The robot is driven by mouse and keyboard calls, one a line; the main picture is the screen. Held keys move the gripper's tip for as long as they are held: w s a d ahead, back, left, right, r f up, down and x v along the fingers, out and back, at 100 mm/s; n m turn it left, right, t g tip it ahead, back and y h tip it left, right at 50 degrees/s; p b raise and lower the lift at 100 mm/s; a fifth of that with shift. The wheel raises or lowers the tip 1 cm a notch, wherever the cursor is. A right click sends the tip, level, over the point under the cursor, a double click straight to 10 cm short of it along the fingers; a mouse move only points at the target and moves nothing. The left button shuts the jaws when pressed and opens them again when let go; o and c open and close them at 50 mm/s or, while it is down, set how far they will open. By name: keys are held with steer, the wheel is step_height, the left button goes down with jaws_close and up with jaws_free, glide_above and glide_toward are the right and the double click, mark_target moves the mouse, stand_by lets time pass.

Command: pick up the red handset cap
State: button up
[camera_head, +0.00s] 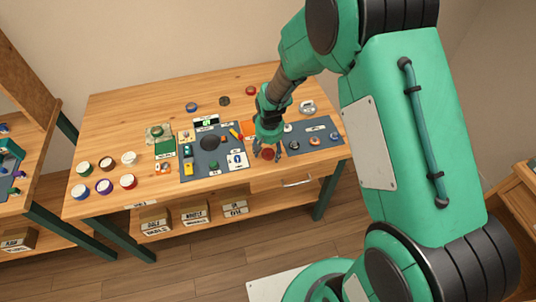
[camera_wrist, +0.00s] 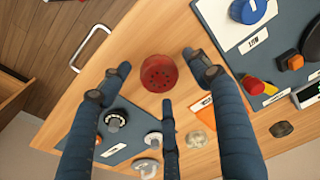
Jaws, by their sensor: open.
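The red handset cap (camera_wrist: 158,73) is a round red piece with small holes in its top, lying on the bare wooden table (camera_wrist: 140,40). In the head view the cap (camera_head: 267,154) lies near the table's front edge, between the two dark mats. My gripper (camera_wrist: 162,90) has three dark blue fingers spread apart and empty around the cap's outline in the wrist view. In the head view my gripper (camera_head: 268,148) points down over the cap. I cannot tell how high the fingertips are above the table.
A dark mat (camera_head: 322,127) with several round parts lies right of the cap. Another mat (camera_head: 203,168) with a blue dial and coloured parts lies left. An orange card (camera_wrist: 204,112) is close to the fingers. A drawer handle (camera_head: 298,181) juts from the front.

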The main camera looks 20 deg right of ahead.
mark_target(268, 151)
steer(key=c, duration=1.1)
steer(key=shift+o, duration=0.2)
steer(key=shift+r+p, duration=0.35)
steer(key=shift+r, duration=0.5)
step_height(268, 151, up, 2)
steer(key=shift+r+p, duration=0.15)
steer(key=shift+p, duration=0.3)
steer(key=s+p, duration=0.2)
steer(key=s, duration=1.4)
steer(key=shift+d+r, duration=0.35)
steer(key=shift+r, duration=0.1)
